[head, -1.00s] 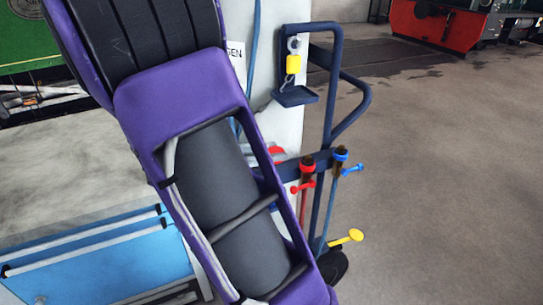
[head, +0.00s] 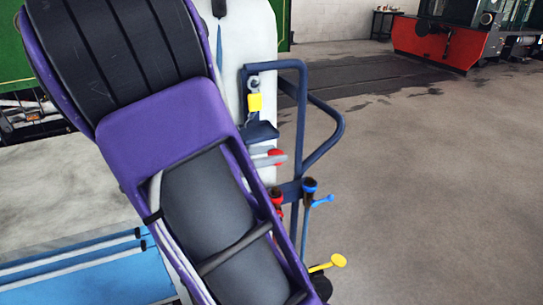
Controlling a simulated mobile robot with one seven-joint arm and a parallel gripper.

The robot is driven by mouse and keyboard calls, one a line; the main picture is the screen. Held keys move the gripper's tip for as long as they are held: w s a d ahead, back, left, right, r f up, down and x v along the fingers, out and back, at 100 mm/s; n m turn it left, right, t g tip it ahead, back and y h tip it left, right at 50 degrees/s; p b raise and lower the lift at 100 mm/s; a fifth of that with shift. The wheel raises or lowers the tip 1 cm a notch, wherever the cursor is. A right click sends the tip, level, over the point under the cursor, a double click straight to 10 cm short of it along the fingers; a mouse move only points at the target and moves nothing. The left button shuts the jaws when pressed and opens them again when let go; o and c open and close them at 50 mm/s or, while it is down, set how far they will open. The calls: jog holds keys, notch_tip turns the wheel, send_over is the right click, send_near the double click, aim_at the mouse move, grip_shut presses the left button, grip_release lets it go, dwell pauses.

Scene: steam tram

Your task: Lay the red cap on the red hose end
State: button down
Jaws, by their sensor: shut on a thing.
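The red cap (head: 277,157) is held at the tips of my grey gripper (head: 270,159), which shows just past the right edge of my purple arm. My gripper appears shut on the cap; the arm hides the rest of it. The red hose end (head: 277,196) stands upright on the dark blue trolley, partly hidden by my arm. In the picture the cap is above the red hose end, with a clear gap between them.
The blue hose end (head: 310,187) with its blue lever stands just right of the red one. The trolley frame (head: 301,120) rises behind, with a yellow tag (head: 255,102) above a small shelf. A yellow-ended lever (head: 328,263) sticks out low. Open floor (head: 430,190) lies right.

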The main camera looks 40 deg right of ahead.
jog(key=shift+f+b, duration=1.05)
jog(key=shift+f, duration=2.45)
jog(key=shift+r+p, duration=0.1)
jog(key=shift+p, duration=0.45)
jog(key=shift+f+b, duration=0.35)
jog(key=shift+f, duration=0.4)
jog(key=shift+f, duration=0.8)
jog(key=shift+c, duration=1.6)
grip_release()
